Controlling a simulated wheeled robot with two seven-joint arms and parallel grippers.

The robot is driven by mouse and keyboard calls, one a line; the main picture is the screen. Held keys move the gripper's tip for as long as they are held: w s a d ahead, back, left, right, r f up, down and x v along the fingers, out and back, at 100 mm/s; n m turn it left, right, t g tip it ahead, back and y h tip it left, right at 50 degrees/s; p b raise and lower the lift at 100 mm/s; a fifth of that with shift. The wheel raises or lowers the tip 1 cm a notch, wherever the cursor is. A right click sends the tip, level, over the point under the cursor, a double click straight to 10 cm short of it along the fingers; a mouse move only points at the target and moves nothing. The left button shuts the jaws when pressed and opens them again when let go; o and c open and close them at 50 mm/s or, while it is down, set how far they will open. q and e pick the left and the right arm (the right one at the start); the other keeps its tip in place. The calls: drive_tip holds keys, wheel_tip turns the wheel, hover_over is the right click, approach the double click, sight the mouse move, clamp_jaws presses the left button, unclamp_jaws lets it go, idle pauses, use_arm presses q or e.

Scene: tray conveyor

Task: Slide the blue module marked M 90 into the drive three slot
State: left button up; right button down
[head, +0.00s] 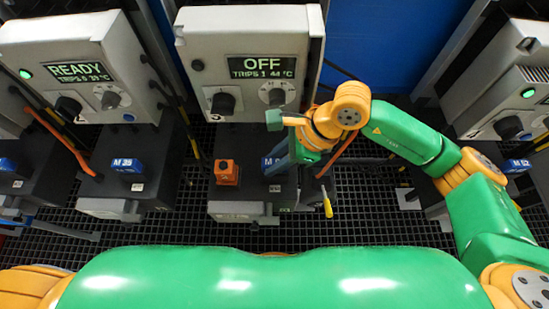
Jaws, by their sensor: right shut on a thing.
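The blue module (271,162) sits at the top of the middle dark motor housing, below the cabinet reading OFF. Its white marking begins with M 9; the rest is hidden behind my right gripper. My right gripper (287,150) reaches in from the right and is shut at the module's right side. The fingers and the exact contact are partly hidden by the wrist. I cannot make out a slot labelled drive three. My left gripper is not in view.
The middle cabinet (250,55) shows OFF; the left cabinet (80,70) shows READY with a green light. An orange block (227,172) stands left of the module. A yellow-handled item (327,205) hangs right. Other blue modules show left (128,166) and right (516,164).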

drive_tip(key=shift+f+b, duration=0.4)
drive_tip(key=shift+f, duration=0.05)
drive_tip(key=c, duration=0.6)
unclamp_jaws()
drive_tip(key=shift+r, duration=0.1)
drive_tip(key=v, duration=0.7)
